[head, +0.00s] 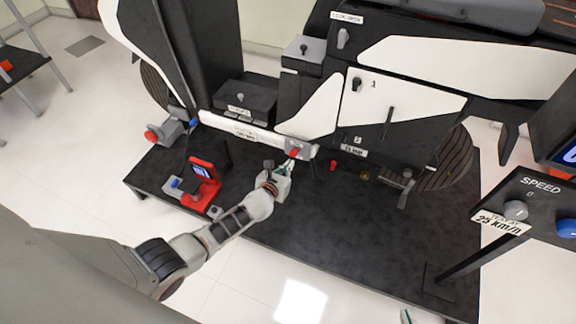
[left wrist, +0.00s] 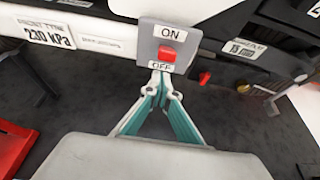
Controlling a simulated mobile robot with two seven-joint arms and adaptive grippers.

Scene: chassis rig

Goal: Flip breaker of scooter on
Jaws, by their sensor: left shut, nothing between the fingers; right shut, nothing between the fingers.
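The scooter's breaker is a red switch (left wrist: 167,53) on a grey plate (left wrist: 184,50), with an ON label above it and an OFF label below. I cannot tell clearly which way the switch is tipped. In the head view the breaker (head: 294,152) is on the low side of the white scooter (head: 405,85). My left gripper (left wrist: 163,78) is shut and empty, its tips just below the OFF label and partly covering it; contact is unclear. It also shows in the head view (head: 289,165). Only a tip of my right gripper (head: 405,316) shows, at the bottom edge.
The scooter stands on a dark platform (head: 330,225). A red device (head: 205,182) lies left of my left arm. A red knob (left wrist: 205,78) and a yellow one (left wrist: 243,88) are right of the breaker. A SPEED post (head: 520,200) stands at the right.

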